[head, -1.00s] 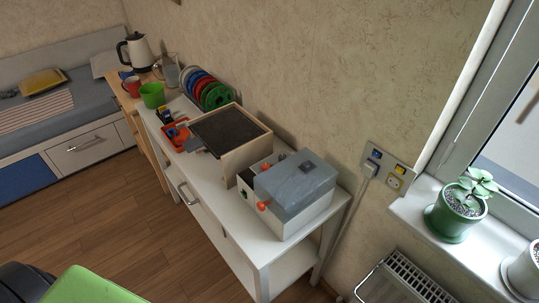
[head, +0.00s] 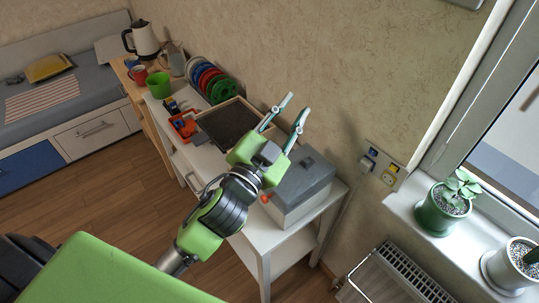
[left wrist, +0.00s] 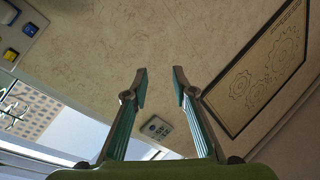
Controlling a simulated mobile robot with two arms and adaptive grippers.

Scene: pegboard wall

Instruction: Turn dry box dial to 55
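The dry box (head: 305,186) is a white box with a grey lid at the near right end of the white bench. An orange knob (head: 265,197) shows at its left front edge, partly behind my arm; I cannot read any dial marking. My left gripper (head: 297,104) is open and empty, raised over the bench in front of the dry box's far left part. Its fingers point up towards the wall. My right gripper is not in view.
A wall socket (head: 389,179), a radiator (head: 400,275) and a potted plant (head: 440,212) are on the right.

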